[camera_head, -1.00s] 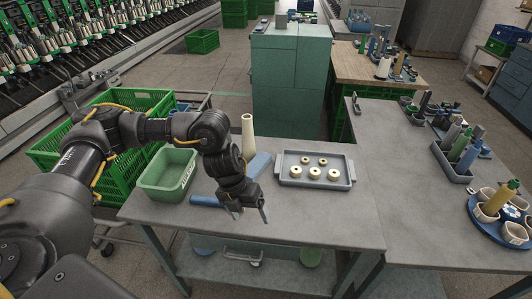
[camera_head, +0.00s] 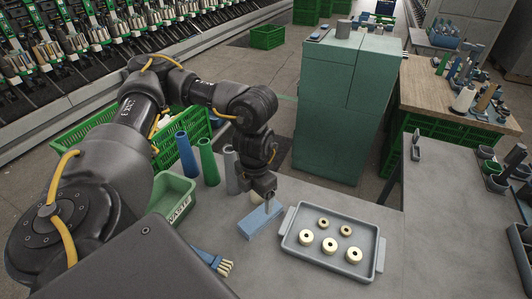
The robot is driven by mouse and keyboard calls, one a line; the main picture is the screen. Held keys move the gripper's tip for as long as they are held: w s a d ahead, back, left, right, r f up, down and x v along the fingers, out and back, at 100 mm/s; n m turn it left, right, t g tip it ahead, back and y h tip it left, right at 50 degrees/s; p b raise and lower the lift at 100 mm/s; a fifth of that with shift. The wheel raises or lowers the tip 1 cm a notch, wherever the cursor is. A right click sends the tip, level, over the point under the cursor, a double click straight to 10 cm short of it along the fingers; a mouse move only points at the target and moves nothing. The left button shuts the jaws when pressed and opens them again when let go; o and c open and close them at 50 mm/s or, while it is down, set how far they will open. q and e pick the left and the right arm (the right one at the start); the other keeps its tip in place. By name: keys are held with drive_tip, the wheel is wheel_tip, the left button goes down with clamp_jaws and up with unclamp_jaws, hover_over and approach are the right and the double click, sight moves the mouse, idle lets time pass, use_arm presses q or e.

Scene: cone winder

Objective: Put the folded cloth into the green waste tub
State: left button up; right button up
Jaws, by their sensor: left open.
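The folded cloth (camera_head: 262,222) is a light blue flat block on the grey table, left of the grey tray. My left gripper (camera_head: 265,203) points down at the cloth's far part, its jaws open. Its fingertips overlap the cloth in the picture; I cannot tell whether they touch it. The green waste tub (camera_head: 158,201), marked WASTE, stands on the table to the left of the cloth, partly hidden behind my left arm. My right gripper is not in view.
Blue (camera_head: 186,153), green (camera_head: 208,160) and grey (camera_head: 231,170) cones stand between tub and gripper. A blue-handled brush (camera_head: 212,261) lies in front. The grey tray (camera_head: 290,242) holds several pale rings. A green cabinet (camera_head: 335,110) stands behind the table.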

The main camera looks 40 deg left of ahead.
use_arm(q)
hover_over(257, 219)
wheel_tip(257, 219, down, 5)
drive_tip(key=shift+s+d, duration=0.1)
drive_tip(key=shift+s, duration=0.05)
drive_tip(key=shift+f+b, duration=0.3)
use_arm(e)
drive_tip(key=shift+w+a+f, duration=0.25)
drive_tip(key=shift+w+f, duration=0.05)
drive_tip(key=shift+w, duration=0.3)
use_arm(q)
drive_tip(key=shift+f, duration=2.55)
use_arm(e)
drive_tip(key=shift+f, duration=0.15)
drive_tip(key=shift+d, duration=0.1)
use_arm(q)
drive_tip(key=shift+c, duration=1)
drive_tip(key=c, duration=0.9)
drive_tip(key=shift+c, duration=0.2)
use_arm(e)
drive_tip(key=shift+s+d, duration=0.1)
